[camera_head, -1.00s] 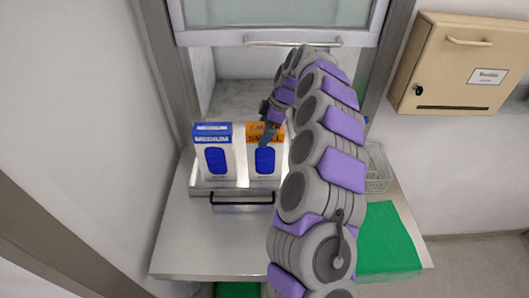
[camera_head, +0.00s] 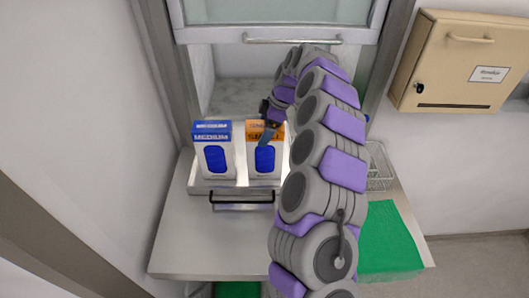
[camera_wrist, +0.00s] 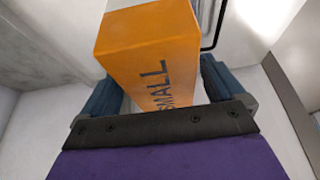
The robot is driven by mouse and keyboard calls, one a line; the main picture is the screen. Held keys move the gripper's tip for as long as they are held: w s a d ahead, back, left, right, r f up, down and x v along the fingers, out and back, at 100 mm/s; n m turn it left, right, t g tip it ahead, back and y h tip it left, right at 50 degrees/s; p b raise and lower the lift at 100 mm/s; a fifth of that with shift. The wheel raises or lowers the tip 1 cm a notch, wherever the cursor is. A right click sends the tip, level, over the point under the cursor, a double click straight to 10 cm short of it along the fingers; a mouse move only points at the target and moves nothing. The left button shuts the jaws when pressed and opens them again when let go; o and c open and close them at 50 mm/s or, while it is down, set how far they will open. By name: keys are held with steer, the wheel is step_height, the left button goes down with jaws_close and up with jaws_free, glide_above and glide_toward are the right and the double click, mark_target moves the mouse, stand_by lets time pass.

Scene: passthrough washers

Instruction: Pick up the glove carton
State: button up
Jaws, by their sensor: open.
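Two white glove cartons stand upright side by side on a tray in the hatch. The left carton (camera_head: 213,152) has a blue top marked MEDIUM. The right carton (camera_head: 264,160) has an orange top marked SMALL, and its orange face fills the middle of the wrist view (camera_wrist: 150,60). My gripper (camera_head: 268,130) is at the top of the orange carton. In the wrist view my open gripper (camera_wrist: 157,85) has one finger on each side of this carton. I cannot tell whether the fingers touch it. My arm hides part of its right side.
The tray (camera_head: 200,190) has a black handle (camera_head: 242,197) in front, on a grey shelf (camera_head: 190,245). A wire basket (camera_head: 379,170) and green cloth (camera_head: 390,240) are at the right. A raised glazed panel (camera_head: 280,35) is above, and a beige wall box (camera_head: 460,65) is at the right.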

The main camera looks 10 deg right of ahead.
steer(key=shift+c, duration=0.4)
jaws_close()
stand_by(0.5)
